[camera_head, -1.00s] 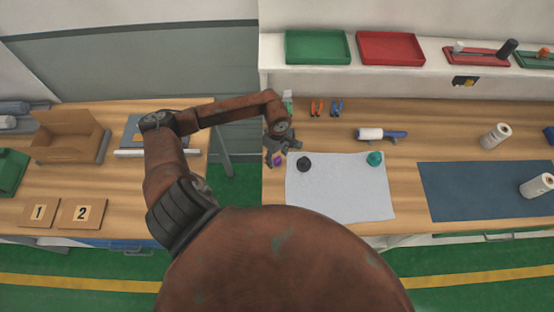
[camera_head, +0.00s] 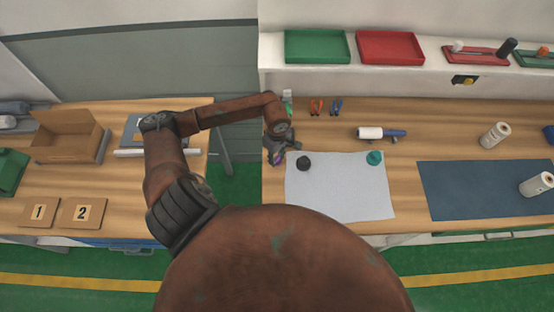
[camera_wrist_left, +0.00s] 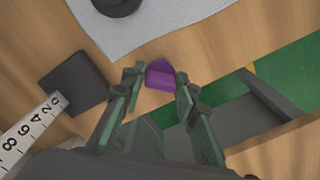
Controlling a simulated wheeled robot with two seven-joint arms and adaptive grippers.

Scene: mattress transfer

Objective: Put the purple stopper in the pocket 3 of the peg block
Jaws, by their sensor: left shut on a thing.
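The purple stopper (camera_wrist_left: 160,76) is between the fingertips of my left gripper (camera_wrist_left: 160,82) in the left wrist view. The gripper is shut on it, near the left edge of the right-hand wooden table. In the head view, my left gripper (camera_head: 276,156) is beside the pale mat's upper left corner, and little of the stopper shows. A black stopper (camera_head: 303,163) and a teal stopper (camera_head: 375,158) stand on the pale mat (camera_head: 340,197). I cannot make out the peg block or its pocket 3 for certain. My right gripper is not in view.
A dark block (camera_wrist_left: 75,83) and numbered strip (camera_wrist_left: 32,130) lie near the gripper. A gap separates the right table (camera_head: 420,125) from the left table, which holds an open cardboard box (camera_head: 68,140) and boards 1 and 2. The blue mat (camera_head: 470,190) has much clear room.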

